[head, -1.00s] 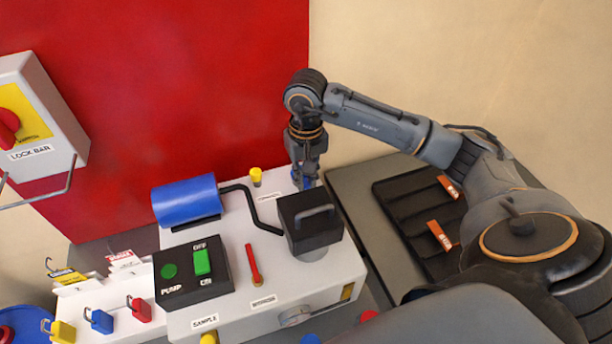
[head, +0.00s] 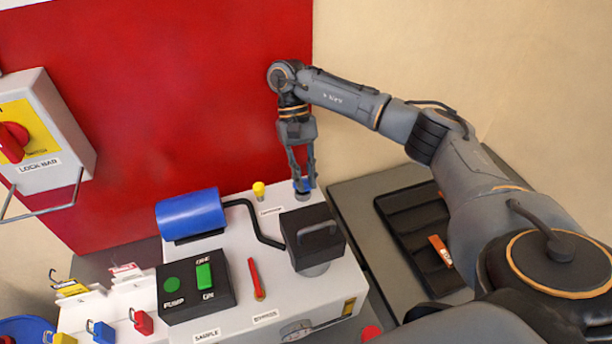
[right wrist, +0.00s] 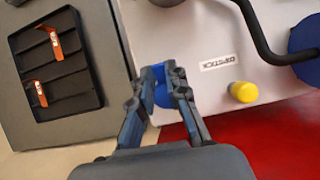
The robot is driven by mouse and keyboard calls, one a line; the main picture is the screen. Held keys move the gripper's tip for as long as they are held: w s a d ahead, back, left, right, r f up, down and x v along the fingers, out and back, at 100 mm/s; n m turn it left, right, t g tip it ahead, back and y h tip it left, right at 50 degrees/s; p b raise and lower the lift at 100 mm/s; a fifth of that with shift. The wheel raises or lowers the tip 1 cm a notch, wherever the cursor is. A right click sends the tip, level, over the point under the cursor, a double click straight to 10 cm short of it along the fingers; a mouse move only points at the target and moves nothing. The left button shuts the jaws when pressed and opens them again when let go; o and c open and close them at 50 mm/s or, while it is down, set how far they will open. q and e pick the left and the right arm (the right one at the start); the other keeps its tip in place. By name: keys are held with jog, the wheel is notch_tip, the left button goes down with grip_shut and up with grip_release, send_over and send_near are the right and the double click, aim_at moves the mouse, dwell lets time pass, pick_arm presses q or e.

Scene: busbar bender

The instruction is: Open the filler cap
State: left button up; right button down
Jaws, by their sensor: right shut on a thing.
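My right gripper (head: 303,186) points down at the back right of the white machine top (head: 235,250). It is shut on the blue filler cap (right wrist: 161,97), with a finger on either side. In the head view the cap (head: 304,184) shows as a small blue patch between the fingertips, above a grey round part (head: 302,196). The fingers cover much of the cap, and I cannot tell whether it still touches the part below. My left gripper is not in view.
A yellow dipstick knob (head: 259,189) stands left of the cap. A black block with a handle (head: 312,238) stands in front, and a blue cylinder (head: 190,213) with a black pipe lies left. A dark tray (head: 415,230) is on the right. The red wall is behind.

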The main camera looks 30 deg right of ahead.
aim_at(305, 185)
dwell(0.3)
jog(key=c, duration=1.3)
grip_release()
jog(key=shift+r, duration=5)
